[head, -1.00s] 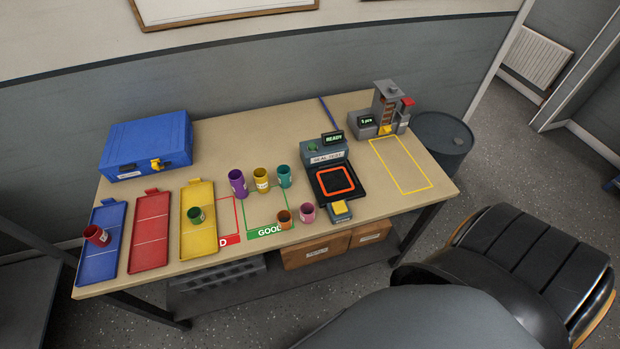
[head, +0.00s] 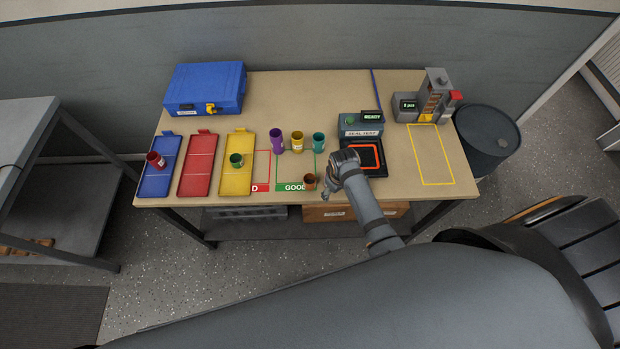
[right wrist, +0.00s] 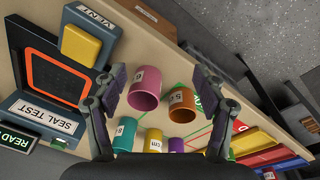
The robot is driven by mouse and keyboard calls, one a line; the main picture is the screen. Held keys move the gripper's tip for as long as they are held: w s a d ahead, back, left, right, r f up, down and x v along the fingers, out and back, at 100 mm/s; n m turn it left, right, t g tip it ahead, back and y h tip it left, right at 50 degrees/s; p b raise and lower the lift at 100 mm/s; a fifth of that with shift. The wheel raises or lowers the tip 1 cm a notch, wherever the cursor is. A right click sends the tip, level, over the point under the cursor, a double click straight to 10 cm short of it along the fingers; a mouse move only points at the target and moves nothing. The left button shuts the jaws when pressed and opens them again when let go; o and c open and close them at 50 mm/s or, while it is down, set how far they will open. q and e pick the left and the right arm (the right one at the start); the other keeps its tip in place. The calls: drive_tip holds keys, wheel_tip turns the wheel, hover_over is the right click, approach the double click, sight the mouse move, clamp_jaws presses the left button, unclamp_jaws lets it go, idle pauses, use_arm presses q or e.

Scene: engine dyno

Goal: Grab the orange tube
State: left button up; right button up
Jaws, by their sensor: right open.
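The orange tube (head: 310,181) stands at the table's front edge, by the green GOOD outline. It also shows in the right wrist view (right wrist: 182,105), right of centre. My right gripper (head: 330,186) is just right of it, above the table, open and empty. In the right wrist view its spread fingers (right wrist: 162,78) frame the orange tube and a pink tube (right wrist: 144,98) beside it. The pink tube is hidden by my arm in the head view. My left gripper is in neither view.
Purple (head: 277,141), yellow (head: 297,142) and teal (head: 318,142) tubes stand behind the orange one. The seal test station (head: 361,127) is right. Blue, red and yellow trays (head: 238,186) lie left; the blue and yellow ones hold tubes. A dispenser (head: 434,97) stands far right.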

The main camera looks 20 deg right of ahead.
sight(310, 179)
drive_tip(key=w+a+r+n, duration=0.1)
drive_tip(key=w+a+r, duration=0.1)
drive_tip(key=w+a+r+n+g+p, duration=0.1)
drive_tip(key=w+a+r, duration=0.1)
drive_tip(key=w, duration=0.1)
drive_tip(key=w+a+r+n, duration=0.1)
drive_tip(key=w+a+r, duration=0.1)
drive_tip(key=w, duration=0.1)
drive_tip(key=shift+w+a+r, duration=0.2)
drive_tip(key=shift+w+a, duration=0.05)
drive_tip(key=shift+a, duration=0.15)
wheel_tip(310, 179, down, 3)
drive_tip(key=shift+s+f, duration=0.1)
use_arm(q)
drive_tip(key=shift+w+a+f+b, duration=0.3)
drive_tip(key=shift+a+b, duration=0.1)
drive_tip(key=shift+b, duration=0.6)
use_arm(e)
wheel_tip(310, 179, down, 2)
drive_tip(key=shift+f, duration=0.15)
